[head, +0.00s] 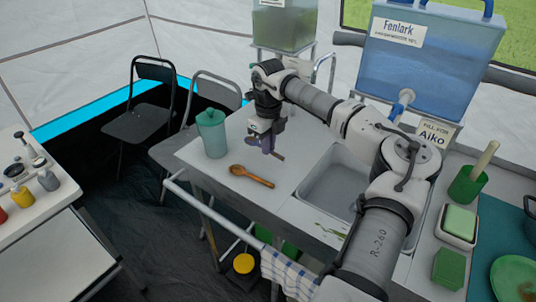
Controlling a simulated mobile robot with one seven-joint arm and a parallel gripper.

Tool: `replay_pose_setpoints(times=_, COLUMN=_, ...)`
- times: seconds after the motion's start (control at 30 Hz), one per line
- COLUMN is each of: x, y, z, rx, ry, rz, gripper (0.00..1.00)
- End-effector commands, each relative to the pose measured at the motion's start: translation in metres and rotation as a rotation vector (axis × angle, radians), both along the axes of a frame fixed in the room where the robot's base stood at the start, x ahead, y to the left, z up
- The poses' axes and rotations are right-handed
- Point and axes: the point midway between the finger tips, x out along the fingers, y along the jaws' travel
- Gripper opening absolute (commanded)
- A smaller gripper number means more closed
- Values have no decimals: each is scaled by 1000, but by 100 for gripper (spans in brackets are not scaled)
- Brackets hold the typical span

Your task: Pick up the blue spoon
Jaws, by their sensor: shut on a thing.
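My gripper (266,146) is over the left part of the white counter, between the teal lidded pitcher and the sink. It is shut on the blue spoon (278,155), which shows as a small dark bluish-purple piece at the fingertips. Most of the spoon is hidden or too small to make out. It appears to be above the counter, but the exact gap cannot be told. A brown wooden spoon (250,176) lies on the counter just below and in front of my gripper in the picture.
The teal pitcher (212,136) stands left of my gripper. The sink (334,186) is to the right. A blue water tank (425,60) stands behind. A green cup (468,185) and soap dish (458,226) are at right. Chairs (143,115) stand beyond the counter's left end.

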Motion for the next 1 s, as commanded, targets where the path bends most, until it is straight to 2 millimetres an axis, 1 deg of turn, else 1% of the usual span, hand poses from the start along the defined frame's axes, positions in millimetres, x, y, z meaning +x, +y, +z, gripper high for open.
replay_pose_setpoints(times=0.3, x=1, y=0, z=91, rx=-2, ry=-5, rz=-1, gripper=0)
replay_pose_setpoints(times=0.4, x=0, y=1, z=116, rx=-1, ry=-4, rz=-1, gripper=0)
replay_pose_setpoints(times=0.5, x=0, y=1, z=136, rx=-1, ry=-3, rz=0, gripper=0)
replay_pose_setpoints(times=0.6, x=0, y=1, z=149, rx=-1, ry=-2, rz=-1, gripper=0)
replay_pose_setpoints(times=0.7, x=0, y=1, z=157, rx=0, ry=0, rz=1, gripper=0)
replay_pose_setpoints(times=0.8, x=0, y=1, z=161, rx=0, ry=0, rz=1, gripper=0)
replay_pose_setpoints(times=1.0, x=0, y=1, z=162, rx=0, ry=0, rz=1, gripper=0)
